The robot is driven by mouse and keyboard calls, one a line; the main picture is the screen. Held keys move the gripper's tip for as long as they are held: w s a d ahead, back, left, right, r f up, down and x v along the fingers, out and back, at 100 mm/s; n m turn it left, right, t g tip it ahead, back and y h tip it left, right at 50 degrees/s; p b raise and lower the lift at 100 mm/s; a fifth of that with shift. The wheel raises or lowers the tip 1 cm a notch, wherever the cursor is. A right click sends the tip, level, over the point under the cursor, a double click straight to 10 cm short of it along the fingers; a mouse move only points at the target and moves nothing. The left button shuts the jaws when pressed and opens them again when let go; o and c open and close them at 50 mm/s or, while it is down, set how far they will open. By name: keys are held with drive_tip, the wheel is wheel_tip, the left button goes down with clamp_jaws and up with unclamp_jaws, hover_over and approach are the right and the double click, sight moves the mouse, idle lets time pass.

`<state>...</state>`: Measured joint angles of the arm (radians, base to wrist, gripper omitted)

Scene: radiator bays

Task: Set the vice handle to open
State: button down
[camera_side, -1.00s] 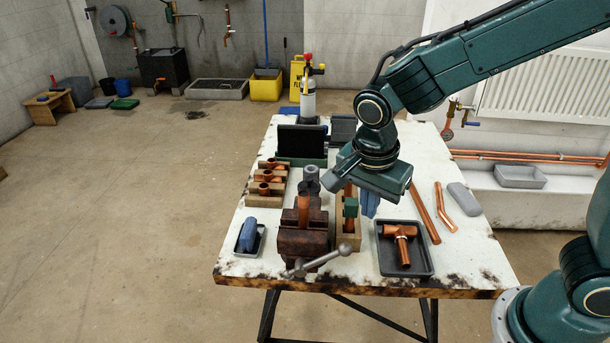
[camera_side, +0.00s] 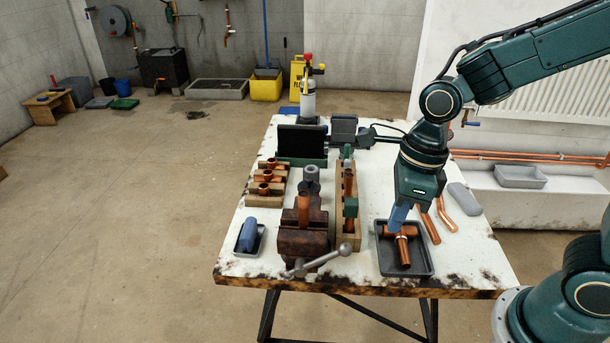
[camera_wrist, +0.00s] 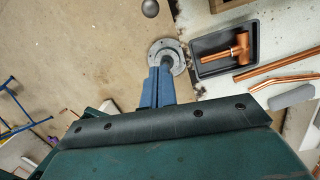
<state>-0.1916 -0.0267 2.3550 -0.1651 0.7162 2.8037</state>
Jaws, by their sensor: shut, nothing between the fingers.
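The vice (camera_side: 303,243), rust-brown, stands at the front of the bench with an upright copper pipe (camera_side: 303,207) at its jaws. Its grey handle (camera_side: 322,260) slants across the vice front, with the ball at its right end higher than the left end. In the wrist view a grey ball, apparently a handle end (camera_wrist: 150,8), shows at the top edge. My gripper (camera_side: 397,222) is to the right of the vice, apart from the handle, above the back of the black tray. Its blue fingers (camera_wrist: 158,88) are shut and empty.
The black tray (camera_side: 387,268) holds a copper tee (camera_side: 403,245). A wooden rack (camera_side: 344,240) with copper and green pieces stands between vice and tray. A small tray with a blue object (camera_side: 247,235) lies left of the vice. Floor in front of the bench is clear.

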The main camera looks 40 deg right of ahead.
drive_tip(key=shift+f, duration=0.15)
drive_tip(key=shift+a+f, duration=0.7)
drive_tip(key=shift+f, duration=4.05)
drive_tip(key=shift+w+a+r, duration=0.3)
drive_tip(key=shift+w+a, duration=0.05)
drive_tip(key=shift+w, duration=0.25)
drive_tip(key=shift+w+a+r, duration=0.25)
drive_tip(key=shift+w+a, duration=0.1)
drive_tip(key=shift+w, duration=0.2)
drive_tip(key=shift+w+a+r, duration=0.3)
drive_tip(key=shift+w+a, duration=0.05)
drive_tip(key=shift+w, duration=0.25)
drive_tip(key=shift+r, duration=0.1)
drive_tip(key=shift+w+a+r, duration=0.15)
drive_tip(key=shift+r, duration=0.05)
